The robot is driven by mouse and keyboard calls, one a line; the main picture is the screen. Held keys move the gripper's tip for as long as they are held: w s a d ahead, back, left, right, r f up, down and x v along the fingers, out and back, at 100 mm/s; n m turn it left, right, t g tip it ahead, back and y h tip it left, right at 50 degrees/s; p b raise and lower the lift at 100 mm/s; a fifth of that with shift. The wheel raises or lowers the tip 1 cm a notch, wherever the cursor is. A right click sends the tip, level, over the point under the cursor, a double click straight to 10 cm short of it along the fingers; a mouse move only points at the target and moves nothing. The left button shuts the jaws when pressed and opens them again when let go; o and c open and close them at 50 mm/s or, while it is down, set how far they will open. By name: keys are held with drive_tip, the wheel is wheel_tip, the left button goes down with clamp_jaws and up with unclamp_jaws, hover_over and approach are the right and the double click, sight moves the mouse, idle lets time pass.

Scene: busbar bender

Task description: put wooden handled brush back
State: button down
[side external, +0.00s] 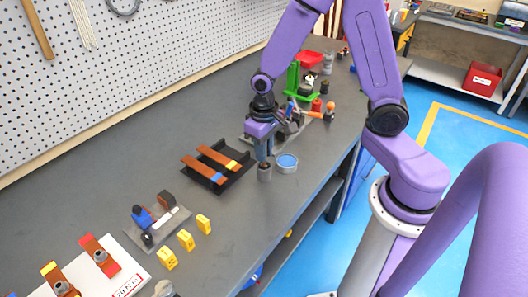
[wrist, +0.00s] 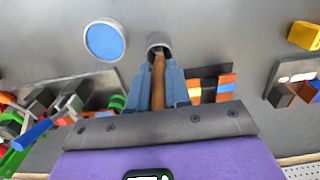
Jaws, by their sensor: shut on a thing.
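My gripper (wrist: 160,88) is shut on the brown wooden handle of the brush (wrist: 158,76), which lies between the blue-grey fingers in the wrist view. In the side view my gripper (side external: 263,155) points down just above a small grey cup (side external: 265,173). The cup also shows in the wrist view (wrist: 158,40), right at the fingertips. The handle's far end overlaps the cup's opening. The brush's bristles are not seen, and I cannot tell how deep the brush sits in the cup.
A round blue-topped dish (side external: 287,162) stands beside the cup. A black rack (side external: 232,176) with brown bars lies to its left. A bending tool (side external: 285,124) and a green stand (side external: 298,84) are behind. Yellow blocks (side external: 186,240) lie towards the front left.

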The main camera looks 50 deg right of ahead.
drive_tip(key=shift+f, duration=0.45)
drive_tip(key=shift+f, duration=0.1)
drive_tip(key=c, duration=1.1)
unclamp_jaws()
wheel_tip(320, 180, up, 12)
drive_tip(key=shift+r, duration=0.1)
drive_tip(key=shift+s+a, duration=0.15)
drive_tip(key=shift+s, duration=0.05)
drive_tip(key=s+n, duration=0.4)
drive_tip(key=s, duration=0.2)
drive_tip(key=s+a+n, duration=0.1)
drive_tip(key=s+n, duration=0.3)
drive_tip(key=s, duration=0.3)
drive_tip(key=s+a+n, duration=0.1)
drive_tip(key=s+n, duration=0.3)
drive_tip(key=s, duration=0.2)
drive_tip(key=shift+s+a+r+n, duration=0.1)
drive_tip(key=shift+s+r+n, duration=0.05)
drive_tip(key=shift+n, duration=0.15)
